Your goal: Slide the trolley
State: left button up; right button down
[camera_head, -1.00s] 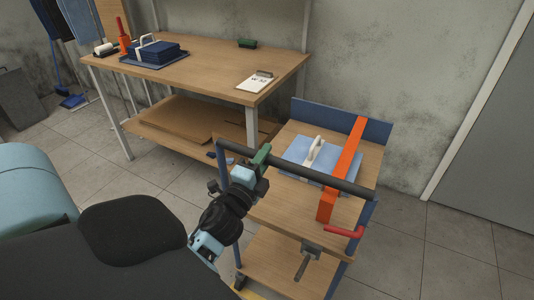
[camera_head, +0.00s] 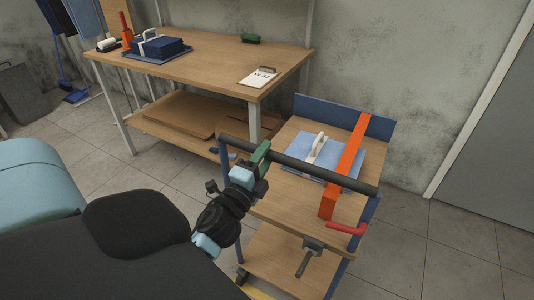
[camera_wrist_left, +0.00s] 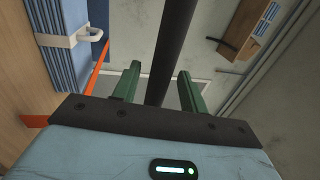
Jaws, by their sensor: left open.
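The trolley (camera_head: 285,200) stands at the centre right, a two-tier wooden cart with blue posts and a blue back board. Its dark handle bar (camera_head: 325,170) runs across the near side. My left gripper (camera_head: 262,152) is at the left part of the bar. In the left wrist view its two green fingers (camera_wrist_left: 158,80) are apart, with the dark bar (camera_wrist_left: 172,45) running between them and gaps visible on both sides. Whether a finger touches the bar cannot be told. My right gripper is out of view.
An orange beam (camera_head: 345,165) and a blue folded stack (camera_head: 332,160) with a white handle lie on the trolley top. A red lever (camera_head: 345,229) sticks out at its near right. A wooden workbench (camera_head: 200,57) stands behind left. Tiled floor (camera_head: 410,240) is free at the right.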

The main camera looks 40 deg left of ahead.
pick_arm(q)
jog(key=b+v, duration=0.1)
jog(key=v, duration=0.5)
jog(key=shift+s, duration=0.2)
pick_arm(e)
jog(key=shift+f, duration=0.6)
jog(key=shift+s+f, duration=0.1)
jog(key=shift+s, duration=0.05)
pick_arm(q)
jog(key=shift+f, duration=0.1)
jog(key=s+d+f+n+g+h+p, duration=0.3)
jog(key=s+d+f+n+g+p, duration=0.1)
jog(key=s+f, duration=0.6)
jog(key=s+d+f+n+g+h+p, duration=0.3)
jog(key=s+d+f+n, duration=0.6)
jog(key=s, duration=0.6)
notch_tip(320, 180, down, 2)
jog(key=d+g+p, duration=0.1)
jog(key=g+p, duration=0.1)
jog(key=g, duration=0.1)
jog(key=shift+d+g+h, duration=0.4)
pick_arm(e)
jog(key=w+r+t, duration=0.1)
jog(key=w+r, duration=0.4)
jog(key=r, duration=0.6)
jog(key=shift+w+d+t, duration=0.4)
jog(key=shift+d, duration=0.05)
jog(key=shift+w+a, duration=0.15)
